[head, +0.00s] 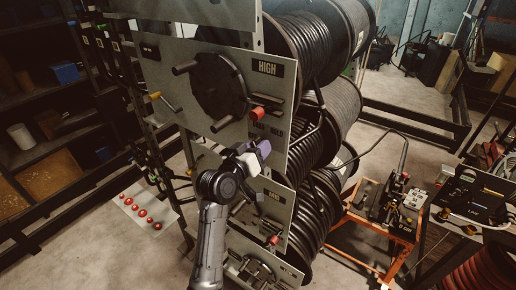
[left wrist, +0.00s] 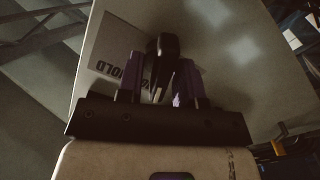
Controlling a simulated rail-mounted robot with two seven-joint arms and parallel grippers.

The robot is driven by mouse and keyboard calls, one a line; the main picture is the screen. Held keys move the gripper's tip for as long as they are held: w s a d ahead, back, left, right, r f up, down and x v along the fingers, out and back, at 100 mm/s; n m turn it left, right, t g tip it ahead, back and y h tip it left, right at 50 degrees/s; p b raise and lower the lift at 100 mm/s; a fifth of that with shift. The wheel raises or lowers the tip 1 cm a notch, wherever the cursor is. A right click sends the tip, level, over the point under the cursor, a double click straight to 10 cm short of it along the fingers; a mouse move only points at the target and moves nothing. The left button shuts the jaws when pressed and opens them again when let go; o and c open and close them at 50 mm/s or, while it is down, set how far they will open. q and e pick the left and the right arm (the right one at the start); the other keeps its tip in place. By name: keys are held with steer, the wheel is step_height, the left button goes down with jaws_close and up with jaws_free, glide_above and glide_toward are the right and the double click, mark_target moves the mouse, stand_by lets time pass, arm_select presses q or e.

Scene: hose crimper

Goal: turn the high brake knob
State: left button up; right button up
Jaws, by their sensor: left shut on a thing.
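The upper panel (head: 160,75) carries a HIGH label (head: 267,68), a large black wheel with handles (head: 220,85) and a red-ended part (head: 265,112) near its right edge. My left gripper (head: 258,152), with purple fingers, is at the lower right of this panel, just under the DRAG and HOLD lettering. In the left wrist view, the gripper (left wrist: 165,82) is shut on a dark knob (left wrist: 165,45) that stands out from the pale panel. The HOLD label (left wrist: 110,68) shows upside down beside it. In the head view the gripper hides the knob. My right gripper is not in view.
Large black hose reels (head: 300,45) are stacked behind the panels. Lower panels with similar red parts (head: 272,240) sit close under my left arm. An orange cart (head: 375,225) stands at the right, and dark shelves (head: 45,150) at the left.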

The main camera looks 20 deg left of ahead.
arm_select(q)
steer(key=m, duration=0.4)
steer(key=shift+m, duration=0.3)
steer(key=m, duration=0.2)
steer(key=m+p, duration=0.1)
steer(key=m, duration=0.1)
steer(key=m+p, duration=0.1)
steer(key=m, duration=0.1)
steer(key=shift+d, duration=0.25)
steer(key=o, duration=0.6)
